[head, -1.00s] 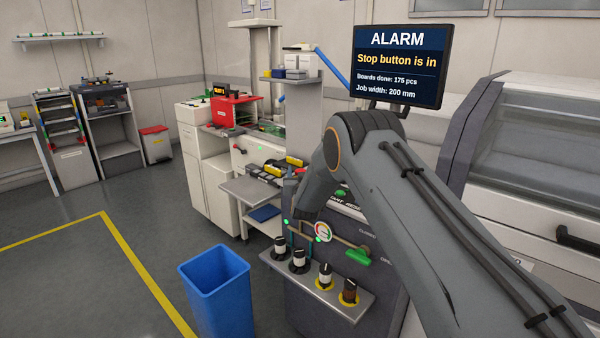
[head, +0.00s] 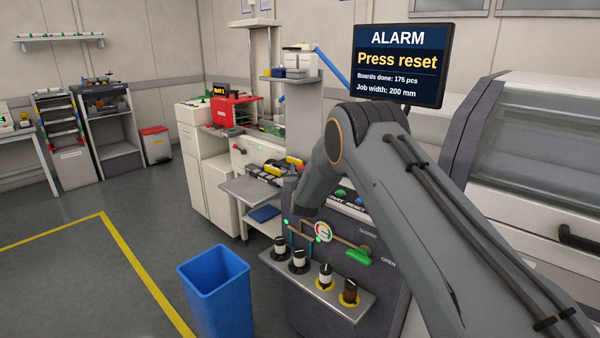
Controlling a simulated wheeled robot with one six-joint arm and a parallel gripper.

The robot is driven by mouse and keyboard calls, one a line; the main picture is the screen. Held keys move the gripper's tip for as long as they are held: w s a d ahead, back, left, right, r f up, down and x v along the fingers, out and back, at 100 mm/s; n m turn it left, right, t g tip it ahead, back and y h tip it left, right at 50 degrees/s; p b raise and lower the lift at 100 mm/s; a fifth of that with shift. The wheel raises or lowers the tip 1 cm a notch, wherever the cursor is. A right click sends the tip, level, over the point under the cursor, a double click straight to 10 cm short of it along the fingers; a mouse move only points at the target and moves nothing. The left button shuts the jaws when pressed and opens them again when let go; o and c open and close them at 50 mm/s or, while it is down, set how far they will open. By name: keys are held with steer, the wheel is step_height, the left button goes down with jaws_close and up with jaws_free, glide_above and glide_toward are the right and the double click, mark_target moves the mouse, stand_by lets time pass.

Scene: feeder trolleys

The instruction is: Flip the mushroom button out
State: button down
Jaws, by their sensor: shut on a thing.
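The screen (head: 398,65) above the panel reads "ALARM" and "Press reset". My arm reaches from the lower right over the machine's control panel (head: 350,222), and its wrist bends down at the panel's left part. My gripper (head: 291,187) shows only in part at the left of the wrist; it is shut on the mushroom button. The button itself and the fingertips are hidden behind the wrist. A green button (head: 341,191) and a blue button (head: 361,200) show just right of the wrist, by the START and RESET labels.
Below the panel's face, a ledge (head: 318,289) carries several black, white and brown knob-like parts. A green-handled lever (head: 358,256) sits beside a round gauge (head: 323,232). A blue bin (head: 216,300) stands on the floor at the left front. Open floor lies farther left.

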steer(key=shift+r, duration=0.25)
steer(key=c, duration=1.2)
jaws_free()
steer(key=shift+s+d+b, duration=0.2)
steer(key=shift+s+b, duration=0.05)
steer(key=shift+s, duration=1.05)
steer(key=shift+s+d+b, duration=0.15)
steer(key=shift+s+b, duration=0.05)
steer(key=shift+s, duration=1.1)
steer(key=shift+s+d+b, duration=0.2)
steer(key=shift+s+b, duration=0.05)
steer(key=shift+s, duration=1.05)
